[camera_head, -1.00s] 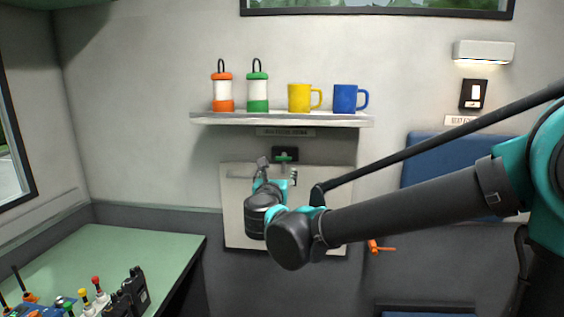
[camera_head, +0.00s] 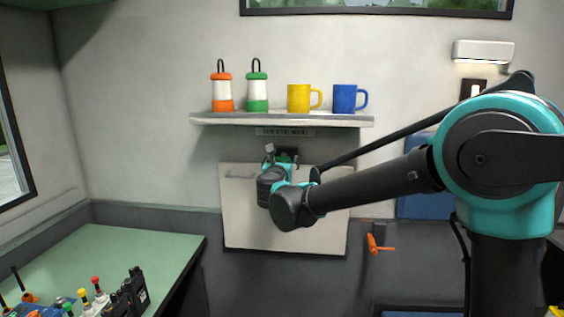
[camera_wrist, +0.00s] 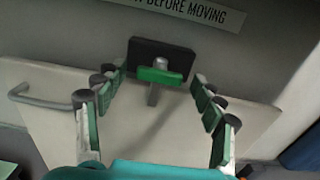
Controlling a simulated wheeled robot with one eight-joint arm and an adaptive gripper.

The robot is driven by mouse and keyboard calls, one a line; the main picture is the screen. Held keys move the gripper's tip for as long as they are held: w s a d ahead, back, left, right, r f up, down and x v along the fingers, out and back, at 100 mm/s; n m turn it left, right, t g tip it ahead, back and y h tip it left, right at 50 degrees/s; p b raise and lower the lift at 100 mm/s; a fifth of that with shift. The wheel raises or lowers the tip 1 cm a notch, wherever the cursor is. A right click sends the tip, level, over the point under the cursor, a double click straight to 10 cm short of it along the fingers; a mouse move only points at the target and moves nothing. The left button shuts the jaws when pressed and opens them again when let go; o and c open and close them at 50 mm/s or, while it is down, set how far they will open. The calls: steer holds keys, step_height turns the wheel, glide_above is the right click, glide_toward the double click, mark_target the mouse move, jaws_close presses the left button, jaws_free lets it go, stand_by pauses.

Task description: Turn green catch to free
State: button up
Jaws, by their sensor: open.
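The green catch (camera_wrist: 160,76) is a small green bar on a dark plate (camera_wrist: 176,54) at the top edge of a pale panel (camera_wrist: 47,124). In the wrist view the bar lies nearly crosswise, with a grey stem at its middle. My gripper (camera_wrist: 158,98) is open, its green-padded fingers to the left and right of the catch and apart from it. In the head view my gripper (camera_head: 270,152) is in front of the panel's top, and my wrist hides most of the catch. I cannot tell how far the fingertips are from the plate.
A shelf (camera_head: 280,119) with two lanterns, a yellow mug (camera_head: 299,98) and a blue mug (camera_head: 345,98) is above the panel. An orange handle (camera_head: 376,244) is low at the right. A green table (camera_head: 100,262) with radios stands at the left.

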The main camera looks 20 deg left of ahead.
steer(key=c, duration=1.2)
steer(key=shift+o, duration=0.2)
steer(key=n, duration=0.8)
steer(key=shift+a+n, duration=0.1)
steer(key=shift+n, duration=0.2)
steer(key=n, duration=0.4)
steer(key=shift+n, duration=0.3)
steer(key=n, duration=0.4)
steer(key=shift+f+n, duration=0.1)
steer(key=shift+n, duration=0.2)
